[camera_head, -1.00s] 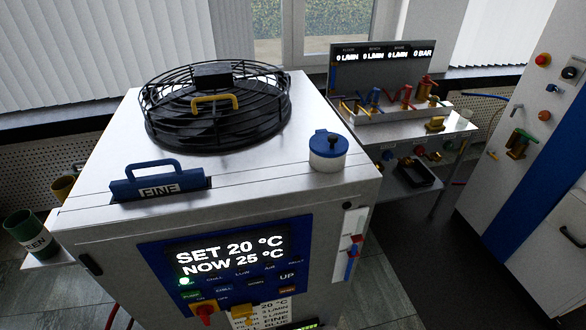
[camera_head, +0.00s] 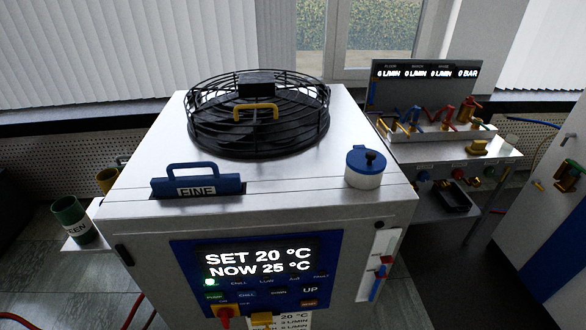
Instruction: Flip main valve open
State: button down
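A chiller cabinet (camera_head: 140,220) with a lit display (camera_head: 260,260) reading SET 20 and NOW 25 °C fills the middle. A red handle (camera_head: 225,316) and a yellow handle (camera_head: 262,319) sit low on its front, cut by the bottom edge. A separate gold valve (camera_head: 478,147) is on the bench's front edge. No label tells which is the main valve. My gripper is not in view.
A fan guard (camera_head: 258,120), blue-handled filter (camera_head: 197,186) and blue-capped jar (camera_head: 366,167) are on the chiller's top. A green cup (camera_head: 70,216) stands at left. A white cabinet (camera_head: 540,190) stands at right. A floor gap lies between chiller and cabinet.

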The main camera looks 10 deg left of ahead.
aim_at(507, 167)
jog(key=i+l+z, duration=0.3)
jog(key=i+l, duration=0.45)
jog(key=l, duration=0.15)
jog(key=i+l+z, duration=0.25)
jog(key=i+l, duration=0.45)
jog(key=i, duration=0.15)
jog(key=i+j+u, duration=0.15)
jog(key=i, duration=0.55)
jog(key=i+j+u, duration=0.2)
jog(key=i, duration=0.55)
